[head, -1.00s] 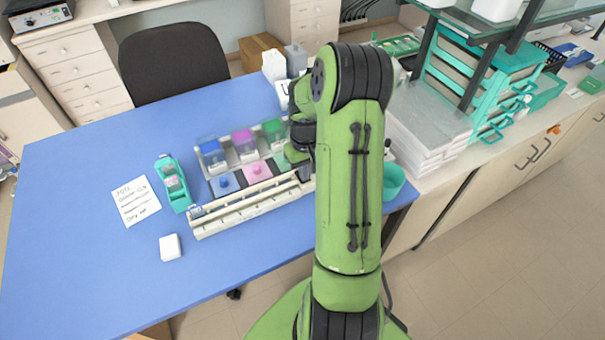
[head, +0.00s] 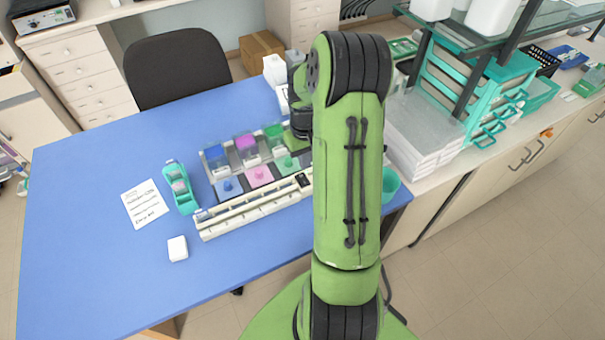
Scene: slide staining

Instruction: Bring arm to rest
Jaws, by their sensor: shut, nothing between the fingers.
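My green arm (head: 348,190) stands upright in the right half of the head view, bent at a black elbow joint at its top. Its far links show only in part behind the upper arm, with a dark joint and a bit of green above the back right of the staining set. My gripper's fingers are hidden behind the arm, so I cannot see them. The staining set has a blue jar (head: 215,157), a magenta jar (head: 246,146) and a green jar (head: 274,136). Blue, pink and green lids lie in front of them. A long white rack (head: 250,207) lies along the front.
On the blue table (head: 90,240) are a handwritten note (head: 144,203), a teal slide holder (head: 180,188) and a white block (head: 178,248). A teal cup (head: 390,184) stands right of my arm. The table's left part is clear. A black chair (head: 178,68) is behind.

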